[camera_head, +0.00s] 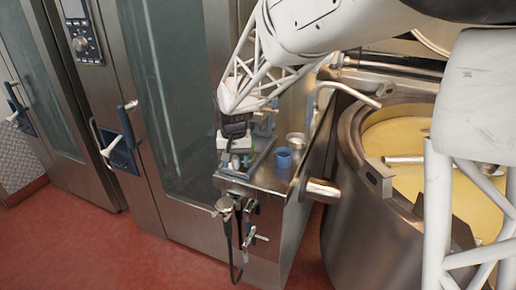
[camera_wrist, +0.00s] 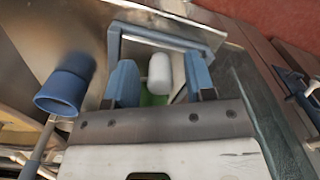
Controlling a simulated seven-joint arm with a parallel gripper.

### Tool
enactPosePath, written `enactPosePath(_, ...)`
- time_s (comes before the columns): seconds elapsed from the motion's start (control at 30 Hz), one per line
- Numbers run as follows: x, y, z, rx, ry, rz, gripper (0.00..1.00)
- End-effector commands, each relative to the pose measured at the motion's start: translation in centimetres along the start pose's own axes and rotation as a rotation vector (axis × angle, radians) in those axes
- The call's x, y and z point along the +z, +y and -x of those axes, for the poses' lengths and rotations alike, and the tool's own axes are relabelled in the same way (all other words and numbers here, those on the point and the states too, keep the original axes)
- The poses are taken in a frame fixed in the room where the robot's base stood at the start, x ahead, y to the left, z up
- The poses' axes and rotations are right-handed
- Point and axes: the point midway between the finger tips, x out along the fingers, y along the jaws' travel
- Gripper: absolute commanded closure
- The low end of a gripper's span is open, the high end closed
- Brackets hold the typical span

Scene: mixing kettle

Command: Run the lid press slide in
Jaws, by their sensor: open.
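My gripper (camera_wrist: 160,66) is open in the wrist view, with its two blue fingers apart. A green part (camera_wrist: 151,99) shows below the knob. A grey-blue angled frame (camera_wrist: 158,40) runs beyond and around the fingertips. Which of these parts is the lid press slide is not clear. In the head view my gripper (camera_head: 236,152) is low over the left part of the steel cabinet top (camera_head: 265,178), and its fingers are hard to make out.
A blue cup (camera_head: 283,158) stands right of the gripper, with a small metal cup (camera_head: 296,140) behind it. The large kettle (camera_head: 350,190) holds yellow liquid at right. Valves and a hose (camera_head: 240,235) hang on the cabinet front. Steel ovens (camera_head: 170,90) stand at left.

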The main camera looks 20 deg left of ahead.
Motion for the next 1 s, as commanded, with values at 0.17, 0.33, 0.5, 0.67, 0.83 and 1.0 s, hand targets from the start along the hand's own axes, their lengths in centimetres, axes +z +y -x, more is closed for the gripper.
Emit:
enactPosePath(0.17,0.0,0.0,0.0,0.000,0.000,0.000,0.50)
enactPosePath(0.33,0.0,0.0,0.0,0.000,0.000,0.000,0.72)
enactPosePath(0.5,0.0,0.0,0.0,0.000,0.000,0.000,0.98)
enactPosePath(0.67,0.0,0.0,0.0,0.000,0.000,0.000,1.00)
enactPosePath(0.83,-0.9,0.4,0.1,0.000,0.001,-0.002,1.00)
enactPosePath(1.0,-3.5,1.8,0.1,0.000,0.002,-0.002,1.00)
